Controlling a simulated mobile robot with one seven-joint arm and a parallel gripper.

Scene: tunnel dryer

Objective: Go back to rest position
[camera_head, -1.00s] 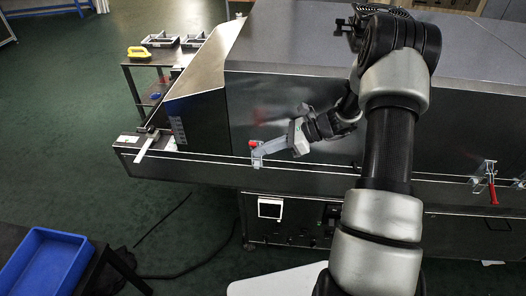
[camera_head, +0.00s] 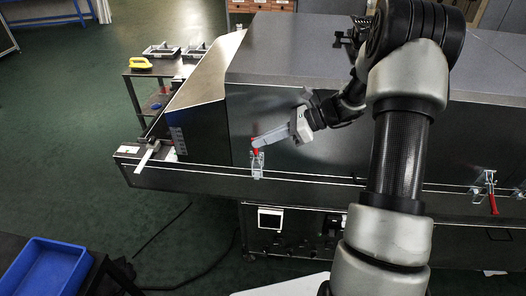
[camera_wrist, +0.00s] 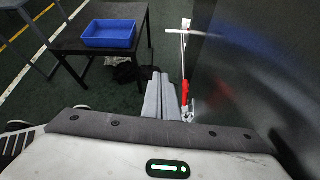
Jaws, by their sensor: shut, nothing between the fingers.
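My gripper (camera_head: 256,143) is shut and empty in front of the dryer's dark metal side. Its tips are close to the red handle of a toggle clamp (camera_head: 257,165) on the dryer's lower ledge; whether they touch it I cannot tell. In the wrist view my shut fingers (camera_wrist: 160,92) point away from the camera, and the red clamp handle (camera_wrist: 185,92) is just to their right. My arm covers part of the dryer (camera_head: 290,135) on the right side of the head view.
A second red-handled clamp (camera_head: 491,200) is at the right on the ledge. A blue tray (camera_head: 45,268) sits on a dark table at lower left, also in the wrist view (camera_wrist: 109,42). A cart with a yellow object (camera_head: 140,63) stands at back left. Green floor is open at left.

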